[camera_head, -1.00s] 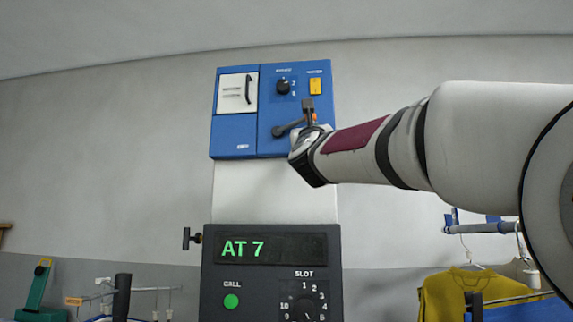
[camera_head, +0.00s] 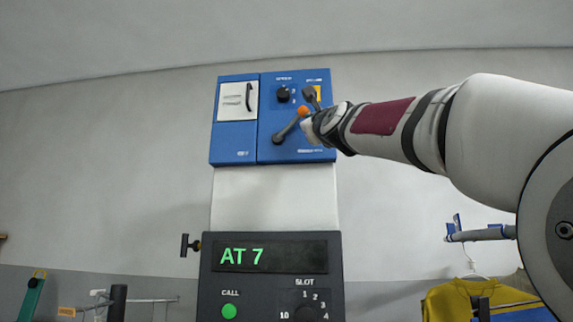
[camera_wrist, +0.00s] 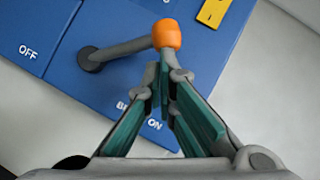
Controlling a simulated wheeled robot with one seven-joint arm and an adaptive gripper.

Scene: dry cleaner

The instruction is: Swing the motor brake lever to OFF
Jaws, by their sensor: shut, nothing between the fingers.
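The motor brake lever (camera_head: 290,127) is a grey arm with an orange knob on a blue wall panel (camera_head: 235,143). In the head view it slants up to the right from its pivot. In the wrist view the lever (camera_wrist: 122,48) runs from a round pivot at left to the orange knob. "OFF" is printed left of the pivot and a partly covered "BRAKE ON" below the lever. My gripper (camera_wrist: 167,72) is shut and empty, its fingertips right by the knob's underside; I cannot tell whether they touch. In the head view my gripper (camera_head: 311,97) is beside the knob.
A black rotary knob (camera_head: 283,94) and a yellow switch (camera_head: 318,93), partly covered by my gripper, are above the lever. A white hatch (camera_head: 238,101) is at left. A dark display box (camera_head: 215,285) reading "AT 7" is below. Yellow clothing (camera_head: 450,300) hangs lower right.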

